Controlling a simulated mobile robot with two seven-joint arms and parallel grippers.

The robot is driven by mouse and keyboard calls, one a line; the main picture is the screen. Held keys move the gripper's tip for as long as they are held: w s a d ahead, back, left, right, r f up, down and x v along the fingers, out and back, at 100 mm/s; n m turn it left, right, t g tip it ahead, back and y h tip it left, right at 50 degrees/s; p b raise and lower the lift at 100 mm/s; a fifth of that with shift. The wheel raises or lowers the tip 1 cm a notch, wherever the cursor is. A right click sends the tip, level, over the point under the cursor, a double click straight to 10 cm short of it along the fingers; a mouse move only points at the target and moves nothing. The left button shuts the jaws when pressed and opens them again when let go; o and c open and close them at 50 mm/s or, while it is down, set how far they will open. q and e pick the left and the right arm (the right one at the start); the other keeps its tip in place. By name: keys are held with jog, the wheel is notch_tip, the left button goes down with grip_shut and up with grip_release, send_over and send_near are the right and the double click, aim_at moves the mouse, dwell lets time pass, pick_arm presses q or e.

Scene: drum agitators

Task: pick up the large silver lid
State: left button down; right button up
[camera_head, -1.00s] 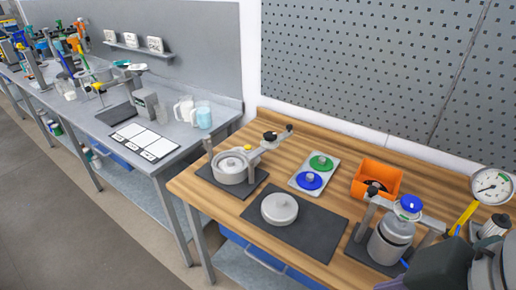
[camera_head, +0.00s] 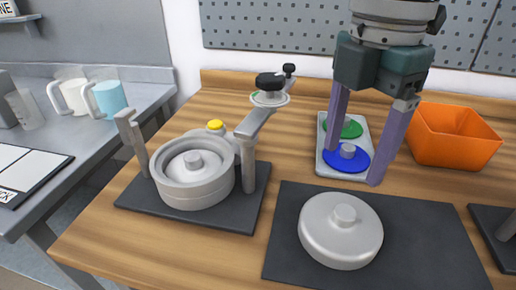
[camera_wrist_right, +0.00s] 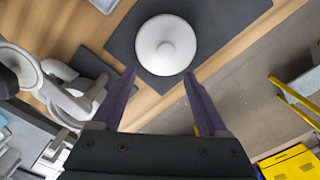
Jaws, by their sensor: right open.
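The large silver lid (camera_head: 340,230) is a round, pale metal disc with a small knob on top. It lies flat on a dark mat (camera_head: 430,240) on the wooden bench. My right gripper (camera_head: 358,172) comes down from the top of the head view, its two purple fingers apart and empty, above and behind the lid. In the right wrist view the lid (camera_wrist_right: 165,45) lies beyond the gap between the open fingertips (camera_wrist_right: 158,75), apart from them. My left gripper is not in view.
A clamp press with a round metal pot (camera_head: 195,180) stands left of the lid. A tray with a green disc (camera_head: 345,127) and a blue disc (camera_head: 335,160) lies behind. An orange bin (camera_head: 455,138) stands at right. Bare wood shows at the front left.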

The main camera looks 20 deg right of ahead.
aim_at(345, 211)
jog(key=f, duration=0.3)
jog(key=shift+s+d+f, duration=0.15)
jog(key=shift+s+f, duration=0.15)
jog(key=shift+f, duration=0.1)
jog(key=f, duration=0.5)
jog(key=shift+s+d+f, duration=0.25)
jog(key=shift+f, duration=0.15)
jog(key=shift+c, duration=0.3)
grip_shut()
jog(key=shift+r, duration=0.1)
